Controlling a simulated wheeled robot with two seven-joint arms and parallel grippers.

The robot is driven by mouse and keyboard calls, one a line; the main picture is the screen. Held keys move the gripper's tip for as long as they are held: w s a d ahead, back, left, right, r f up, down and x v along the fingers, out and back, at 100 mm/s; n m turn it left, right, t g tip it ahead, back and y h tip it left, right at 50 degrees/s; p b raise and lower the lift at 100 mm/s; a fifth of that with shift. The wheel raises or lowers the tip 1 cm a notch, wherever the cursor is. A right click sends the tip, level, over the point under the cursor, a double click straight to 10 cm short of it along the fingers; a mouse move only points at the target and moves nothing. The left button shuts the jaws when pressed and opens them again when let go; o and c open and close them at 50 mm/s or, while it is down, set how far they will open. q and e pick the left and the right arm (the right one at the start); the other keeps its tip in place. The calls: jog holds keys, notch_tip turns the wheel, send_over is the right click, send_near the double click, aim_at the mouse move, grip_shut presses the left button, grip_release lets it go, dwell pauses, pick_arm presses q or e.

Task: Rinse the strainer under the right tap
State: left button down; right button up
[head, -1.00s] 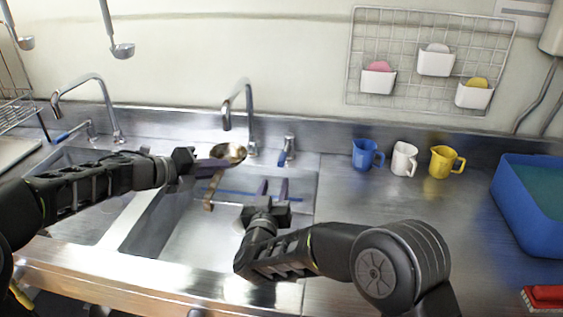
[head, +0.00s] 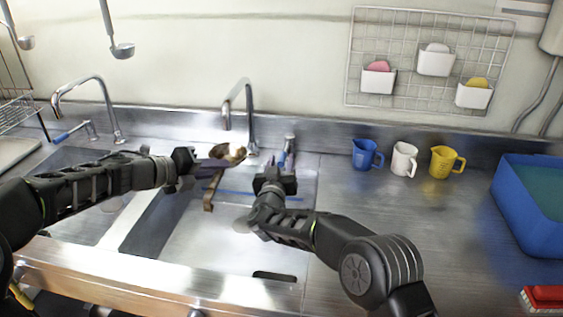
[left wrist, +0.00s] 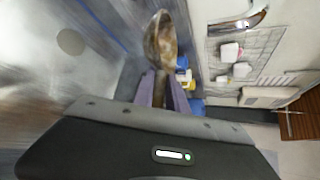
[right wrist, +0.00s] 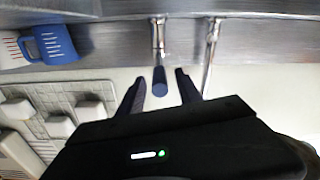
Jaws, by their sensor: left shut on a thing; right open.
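My left gripper (head: 212,166) is shut on the strainer (head: 228,154), whose brownish bowl shows beyond the fingers in the left wrist view (left wrist: 160,42). The strainer's handle hangs below the fingers. In the head view the bowl appears just below the spout of the right tap (head: 249,115); exact alignment is hard to tell. No water is visible. My right gripper (head: 280,170) is open beside the tap's blue lever (head: 290,146). In the right wrist view the blue lever tip (right wrist: 159,82) appears between the open fingers (right wrist: 160,88), with no clear contact.
The right sink basin (head: 215,240) lies below both grippers. A left tap (head: 105,100) stands farther left. Blue (head: 364,156), white (head: 403,160) and yellow (head: 444,162) jugs stand on the right counter, with a blue tub (head: 510,200) beyond. The front right counter is mostly clear.

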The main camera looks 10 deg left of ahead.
jog(key=shift+w, duration=0.25)
jog(key=shift+c, duration=0.3)
grip_shut()
dwell(1.0)
